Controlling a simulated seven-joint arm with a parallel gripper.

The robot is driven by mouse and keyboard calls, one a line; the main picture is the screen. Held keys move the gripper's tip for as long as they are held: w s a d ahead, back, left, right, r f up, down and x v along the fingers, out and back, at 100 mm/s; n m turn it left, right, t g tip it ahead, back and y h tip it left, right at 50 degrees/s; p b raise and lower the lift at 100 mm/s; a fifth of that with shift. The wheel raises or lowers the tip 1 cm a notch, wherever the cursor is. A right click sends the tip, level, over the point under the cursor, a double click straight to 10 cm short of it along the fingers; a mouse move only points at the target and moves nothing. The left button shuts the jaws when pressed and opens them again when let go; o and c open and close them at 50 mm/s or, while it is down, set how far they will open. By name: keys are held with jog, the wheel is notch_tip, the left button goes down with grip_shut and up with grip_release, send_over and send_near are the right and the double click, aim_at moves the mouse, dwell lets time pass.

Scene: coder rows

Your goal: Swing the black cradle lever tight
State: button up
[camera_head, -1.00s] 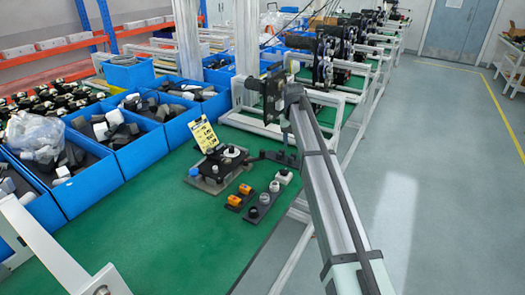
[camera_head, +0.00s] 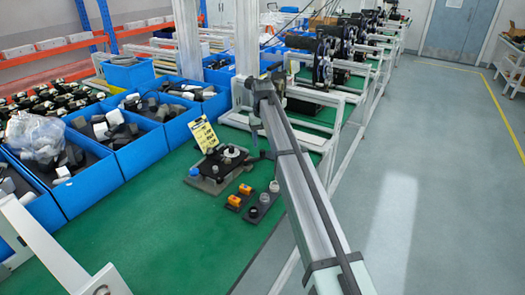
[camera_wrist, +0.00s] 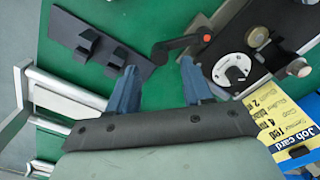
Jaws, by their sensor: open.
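The black cradle lever (camera_wrist: 180,44) shows in the wrist view as a bent arm with an orange dot at its pivot end, sticking out from the fixture's side. In the head view the lever (camera_head: 263,155) is small and partly behind my arm. The dark fixture plate (camera_head: 208,168) carries a round white part (camera_head: 231,152), which also shows in the wrist view (camera_wrist: 230,72). My gripper (camera_wrist: 157,68) is open and empty; its two blue-grey fingers point at the lever, whose free end appears just beyond the gap. In the head view the fingers are hard to make out.
A yellow job card (camera_head: 203,134) stands behind the fixture. Orange parts (camera_head: 240,195) and a dark peg stand (camera_head: 262,205) are in front. A dark bracket plate (camera_wrist: 100,42) lies near the gripper. Blue bins (camera_head: 135,150) line the left. Green bench (camera_head: 150,235) is clear in front.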

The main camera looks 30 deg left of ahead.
aim_at(263, 150)
jog(key=shift+f, duration=2.55)
jog(key=shift+c, duration=0.5)
grip_shut()
